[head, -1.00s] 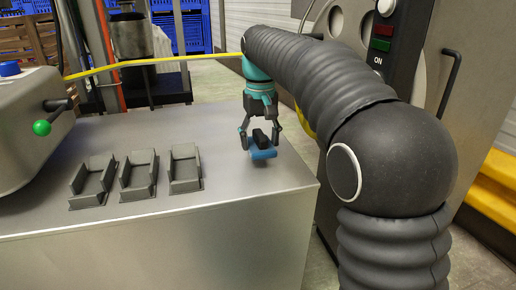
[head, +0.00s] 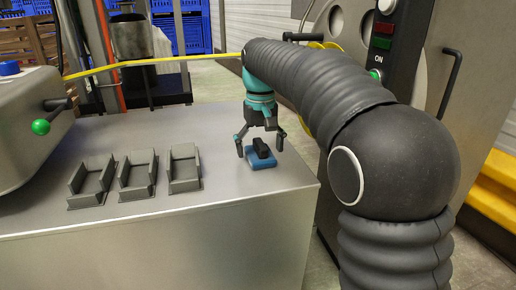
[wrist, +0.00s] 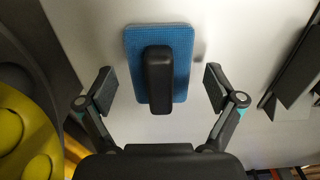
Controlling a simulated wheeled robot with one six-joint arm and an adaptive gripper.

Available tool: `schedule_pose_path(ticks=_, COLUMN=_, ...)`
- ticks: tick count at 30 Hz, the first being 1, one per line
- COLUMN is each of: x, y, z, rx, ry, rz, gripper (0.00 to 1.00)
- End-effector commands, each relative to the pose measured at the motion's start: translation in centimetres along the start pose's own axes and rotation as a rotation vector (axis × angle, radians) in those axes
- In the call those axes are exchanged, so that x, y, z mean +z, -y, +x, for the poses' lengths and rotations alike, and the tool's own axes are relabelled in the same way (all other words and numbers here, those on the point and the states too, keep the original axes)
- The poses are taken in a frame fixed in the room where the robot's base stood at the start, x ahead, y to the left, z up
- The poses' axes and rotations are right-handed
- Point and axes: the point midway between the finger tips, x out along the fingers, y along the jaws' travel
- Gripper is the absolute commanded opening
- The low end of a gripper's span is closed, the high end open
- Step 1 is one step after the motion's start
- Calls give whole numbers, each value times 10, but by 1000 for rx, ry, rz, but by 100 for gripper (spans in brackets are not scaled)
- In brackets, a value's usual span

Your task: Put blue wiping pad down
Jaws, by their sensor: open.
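The blue wiping pad (head: 262,162) lies flat on the metal table near its right end, with its black handle on top. In the wrist view the blue pad (wrist: 181,40) shows with the black handle (wrist: 158,80) running along its middle. My gripper (head: 260,147) is open just above the pad. In the wrist view its two fingers (wrist: 158,88) stand apart on either side of the handle, with clear gaps and no contact.
Several grey holders (head: 139,175) stand on the metal table (head: 215,120) to the left of the pad. A control box (head: 385,45) is at the right.

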Motion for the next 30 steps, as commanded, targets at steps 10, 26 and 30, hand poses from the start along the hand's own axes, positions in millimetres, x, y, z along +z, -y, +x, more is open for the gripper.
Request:
schedule_pose_path(ticks=10, x=-1, y=0, z=-42, rx=0, ry=-4, rz=0, gripper=92)
schedule_pose_path(ticks=26, x=0, y=0, z=-121, rx=0, ry=-1, rz=0, gripper=92)
schedule_pose_path(ticks=30, x=0, y=0, z=-124, rx=0, ry=0, rz=0, gripper=92)
